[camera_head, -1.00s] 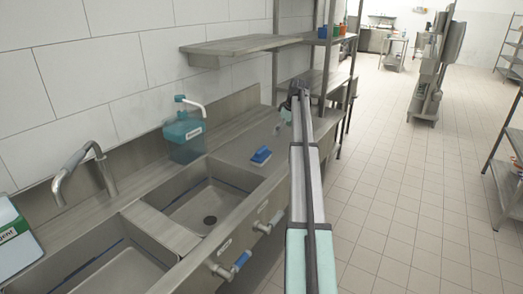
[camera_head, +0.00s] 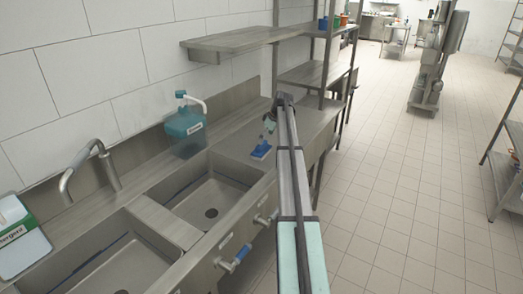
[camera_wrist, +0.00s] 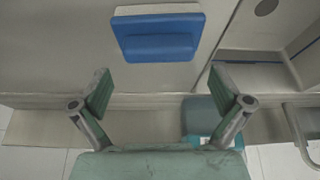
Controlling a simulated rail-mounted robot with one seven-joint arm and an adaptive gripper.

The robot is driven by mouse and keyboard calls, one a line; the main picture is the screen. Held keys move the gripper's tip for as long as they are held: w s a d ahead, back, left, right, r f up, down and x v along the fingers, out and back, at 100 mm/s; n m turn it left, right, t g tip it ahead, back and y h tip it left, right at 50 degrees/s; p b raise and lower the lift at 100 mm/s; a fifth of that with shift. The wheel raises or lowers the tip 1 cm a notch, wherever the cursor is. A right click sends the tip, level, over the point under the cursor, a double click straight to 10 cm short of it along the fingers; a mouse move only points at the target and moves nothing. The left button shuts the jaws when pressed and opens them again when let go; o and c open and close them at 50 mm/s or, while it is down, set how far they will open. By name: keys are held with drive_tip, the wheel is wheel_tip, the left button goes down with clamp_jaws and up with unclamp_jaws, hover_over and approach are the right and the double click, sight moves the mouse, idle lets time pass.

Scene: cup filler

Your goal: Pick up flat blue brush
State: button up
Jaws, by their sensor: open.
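The flat blue brush (camera_head: 261,148) lies on the steel counter to the right of the sink basin, close to my arm. In the wrist view the brush (camera_wrist: 155,37) shows as a blue block with a pale strip along its far side. My gripper (camera_wrist: 164,88) is open and empty in the wrist view, its two fingers spread apart. The brush lies beyond the fingertips, roughly centred between them and not touched. In the head view my gripper (camera_head: 270,125) is small and partly hidden by the arm, just behind the brush.
Two sink basins (camera_head: 212,205) are sunk in the counter to the left. A white container (camera_head: 20,238) is at far left. A steel shelf (camera_head: 235,40) hangs above the counter.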

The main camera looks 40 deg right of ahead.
sight(261, 149)
drive_tip(key=shift+p+x, duration=1.3)
drive_tip(key=shift+x, duration=1.4)
drive_tip(key=shift+w, duration=0.15)
drive_tip(key=c, duration=0.9)
